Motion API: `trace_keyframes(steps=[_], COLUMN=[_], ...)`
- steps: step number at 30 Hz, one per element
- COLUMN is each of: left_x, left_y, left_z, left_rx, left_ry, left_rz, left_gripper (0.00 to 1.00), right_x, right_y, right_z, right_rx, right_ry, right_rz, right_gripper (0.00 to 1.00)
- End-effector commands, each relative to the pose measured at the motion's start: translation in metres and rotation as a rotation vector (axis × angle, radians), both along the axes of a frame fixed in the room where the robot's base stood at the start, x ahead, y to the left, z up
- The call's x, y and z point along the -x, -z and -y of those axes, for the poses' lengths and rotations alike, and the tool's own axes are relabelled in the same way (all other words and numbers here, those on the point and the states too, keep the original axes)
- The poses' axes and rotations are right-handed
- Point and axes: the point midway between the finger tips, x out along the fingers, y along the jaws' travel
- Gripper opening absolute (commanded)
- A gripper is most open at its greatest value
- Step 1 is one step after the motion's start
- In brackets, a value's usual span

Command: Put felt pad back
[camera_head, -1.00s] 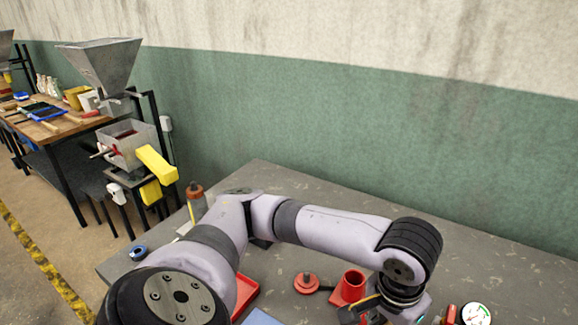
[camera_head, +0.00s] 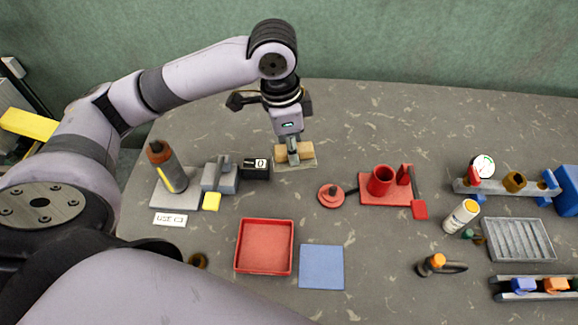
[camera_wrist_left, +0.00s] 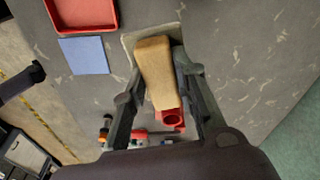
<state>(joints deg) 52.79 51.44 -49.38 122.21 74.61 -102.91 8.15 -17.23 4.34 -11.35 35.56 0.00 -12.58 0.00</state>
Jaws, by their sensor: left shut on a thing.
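My left gripper (camera_head: 292,143) is shut on a tan block (camera_head: 303,153), which I take to be the felt pad. The left wrist view shows the block (camera_wrist_left: 157,70) lengthwise between the two fingers. A thin beige square plate (camera_head: 310,164) lies on the bench right under it; the plate also shows in the left wrist view (camera_wrist_left: 130,42). The block is over the plate; I cannot tell whether they touch. My right gripper is not in view.
A black number block (camera_head: 256,168) and a grey tool block (camera_head: 219,178) stand close on the left. A red disc (camera_head: 330,196) and red cup stand (camera_head: 380,182) are on the right. A red tray (camera_head: 264,247) and blue square (camera_head: 321,267) lie in front. Bench behind is clear.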

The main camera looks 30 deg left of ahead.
Motion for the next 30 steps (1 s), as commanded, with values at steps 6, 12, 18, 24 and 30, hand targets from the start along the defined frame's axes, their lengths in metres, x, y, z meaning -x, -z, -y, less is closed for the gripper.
trace_keyframes(steps=[6,12,18,24,30], left_x=[-0.024,-0.043,-0.058,-0.067,-0.069], left_y=[-0.012,-0.022,-0.032,-0.038,-0.029], left_z=[-0.009,-0.018,-0.026,-0.031,-0.033], left_rx=[0.001,0.000,-0.002,-0.004,-0.001], left_ry=[0.483,0.947,1.391,1.687,1.787], left_rz=[0.002,0.004,0.007,0.009,0.007], left_gripper=[0.00,0.00,0.00,0.00,0.00], right_x=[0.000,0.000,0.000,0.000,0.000], right_y=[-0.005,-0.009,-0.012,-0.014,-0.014], right_z=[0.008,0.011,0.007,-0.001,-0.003], right_rx=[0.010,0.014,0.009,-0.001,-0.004], right_ry=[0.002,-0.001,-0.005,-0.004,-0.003], right_rz=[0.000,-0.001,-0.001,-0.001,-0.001], right_gripper=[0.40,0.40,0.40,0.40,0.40])
